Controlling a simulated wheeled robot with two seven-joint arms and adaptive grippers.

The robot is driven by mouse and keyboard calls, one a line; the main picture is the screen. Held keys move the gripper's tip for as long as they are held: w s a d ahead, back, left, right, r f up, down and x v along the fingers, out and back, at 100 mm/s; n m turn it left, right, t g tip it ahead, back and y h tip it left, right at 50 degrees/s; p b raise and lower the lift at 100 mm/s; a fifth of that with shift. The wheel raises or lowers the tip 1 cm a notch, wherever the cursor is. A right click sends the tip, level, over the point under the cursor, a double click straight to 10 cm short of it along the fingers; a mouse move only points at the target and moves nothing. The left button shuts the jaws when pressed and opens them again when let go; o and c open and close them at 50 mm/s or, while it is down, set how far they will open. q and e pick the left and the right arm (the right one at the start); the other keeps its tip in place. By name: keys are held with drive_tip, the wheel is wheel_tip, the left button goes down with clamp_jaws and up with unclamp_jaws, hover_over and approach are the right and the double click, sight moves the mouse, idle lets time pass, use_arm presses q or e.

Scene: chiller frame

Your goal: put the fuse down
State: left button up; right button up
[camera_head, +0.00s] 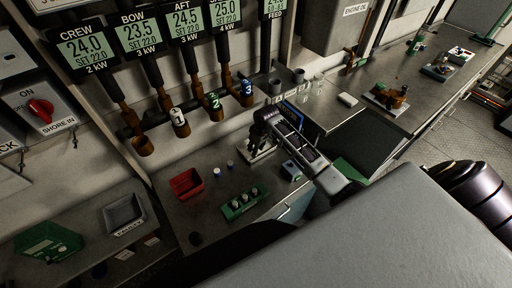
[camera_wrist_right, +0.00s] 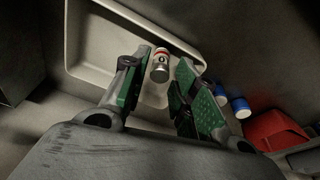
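The fuse (camera_wrist_right: 160,65), a small pale cylinder with a reddish end and a dark band, shows between my right fingertips in the right wrist view. My right gripper (camera_wrist_right: 166,70) has its green-padded fingers apart, with a gap visible beside the fuse. The fuse is in or just over a shallow cream tray (camera_wrist_right: 100,62); I cannot tell whether it touches the tray floor. In the head view my right gripper (camera_head: 260,151) points down at the back of the bench, and I cannot make out the fuse there. My left gripper is not in view.
Two blue-and-white cylinders (camera_head: 230,163) stand left of the gripper, near a red bin (camera_head: 186,184). A green block (camera_head: 243,203) with several fuses lies in front. Numbered pipes (camera_head: 212,101) hang along the wall behind. Bare bench (camera_head: 200,217) lies around the block.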

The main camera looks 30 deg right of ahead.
drive_tip(key=shift+o, duration=0.3)
drive_tip(key=shift+r, duration=0.2)
drive_tip(key=b+v, duration=0.1)
drive_tip(key=v, duration=1.1)
drive_tip(key=shift+b, duration=0.3)
drive_tip(key=shift+s+f, duration=0.1)
drive_tip(key=shift+f, duration=0.05)
